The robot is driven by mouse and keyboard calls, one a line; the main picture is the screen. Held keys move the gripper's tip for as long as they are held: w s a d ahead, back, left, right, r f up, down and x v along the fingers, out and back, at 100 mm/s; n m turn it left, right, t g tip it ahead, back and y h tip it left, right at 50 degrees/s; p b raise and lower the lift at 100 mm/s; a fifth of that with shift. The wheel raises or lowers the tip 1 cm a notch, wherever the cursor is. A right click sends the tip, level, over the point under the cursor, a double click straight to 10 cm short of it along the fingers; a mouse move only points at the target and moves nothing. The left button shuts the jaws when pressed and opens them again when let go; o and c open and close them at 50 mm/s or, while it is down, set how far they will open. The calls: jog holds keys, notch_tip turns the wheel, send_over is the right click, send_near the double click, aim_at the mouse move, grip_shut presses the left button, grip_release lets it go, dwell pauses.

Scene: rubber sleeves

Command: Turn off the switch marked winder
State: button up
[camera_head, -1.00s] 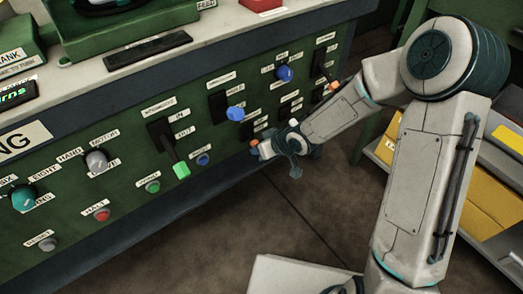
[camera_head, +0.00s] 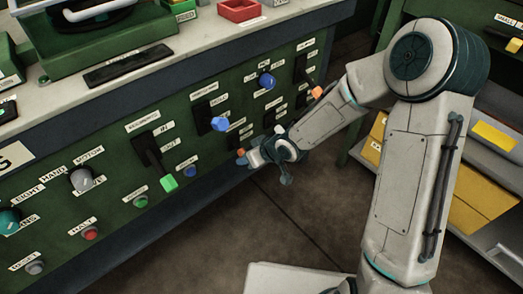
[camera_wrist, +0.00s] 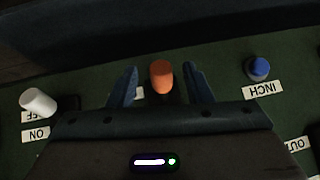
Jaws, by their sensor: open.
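An orange switch handle (camera_wrist: 161,76) stands between the two dark fingers of my gripper (camera_wrist: 160,84) in the wrist view. The fingers are apart, one on each side, with visible gaps. In the head view my gripper (camera_head: 264,156) is at the lower right of the green panel, and a small orange tip (camera_head: 241,152) shows just left of it. A white handle (camera_wrist: 38,102) with OFF and ON labels is left of the fingers in the wrist view. No winder label can be read; the label by the orange handle is mostly hidden by my gripper.
A blue button (camera_wrist: 257,68) labelled INCH sits beside my gripper. The panel (camera_head: 110,190) also carries a green handle (camera_head: 169,183), a blue handle (camera_head: 220,124), a blue knob (camera_head: 266,81) and another orange handle (camera_head: 316,92). Open floor (camera_head: 290,215) lies below my arm.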

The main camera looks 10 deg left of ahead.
jog(key=p+v, duration=0.7)
jog(key=v, duration=0.5)
jog(key=shift+d+r, duration=0.2)
jog(key=shift+r, duration=0.1)
jog(key=shift+s, duration=0.15)
jog(key=s+d+r+m+h+p, duration=0.15)
jog(key=d+r+h+p, duration=0.25)
jog(key=d+r+p, duration=0.5)
jog(key=d+r+m+h+p, duration=0.4)
jog(key=d+r, duration=0.3)
jog(key=r, duration=0.5)
jog(key=s+d+r+m+p, duration=0.1)
jog(key=s+r+p, duration=0.3)
jog(key=r, duration=0.3)
jog(key=s+d+r+m+p, duration=0.1)
jog(key=s+r+m+p, duration=0.1)
jog(key=r, duration=0.5)
jog(key=s+d+r+m+g+p, duration=0.1)
jog(key=s+r+p, duration=0.4)
jog(key=s+r, duration=0.1)
jog(key=shift+d+r+y+p, duration=0.3)
jog(key=shift+r+p, duration=0.05)
jog(key=shift+r, duration=0.25)
